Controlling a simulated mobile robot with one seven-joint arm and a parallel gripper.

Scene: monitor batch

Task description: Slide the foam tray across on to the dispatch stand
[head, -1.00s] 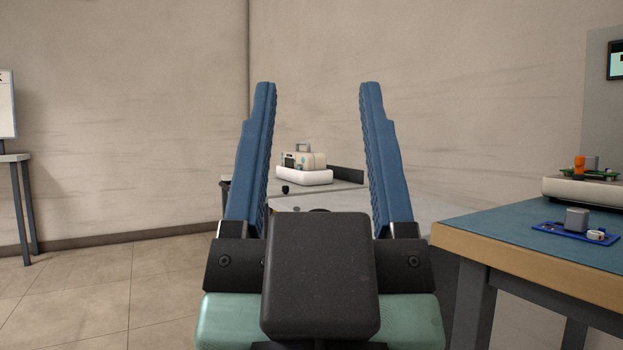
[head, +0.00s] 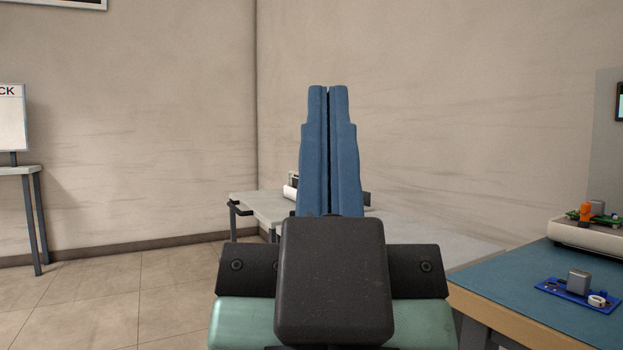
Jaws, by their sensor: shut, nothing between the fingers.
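My gripper (head: 328,88) is shut and empty, its two blue fingers pointing up together in the middle of the view. Behind it, a white slab that looks like the foam tray (head: 290,192) lies on a grey table (head: 258,205). Only its left end shows, with a bit of the device on it (head: 293,178); my fingers hide the rest. The gripper stands well in front of it, apart from it. A pale grey surface (head: 430,245) extends to the right behind my gripper. I cannot tell which surface is the dispatch stand.
A blue-topped bench (head: 500,284) with a wooden edge stands close on the right, carrying a blue tray (head: 550,287) with small parts and a pale unit (head: 590,236). A narrow table (head: 20,171) with a sign (head: 12,120) is at the far left. Tiled floor between is clear.

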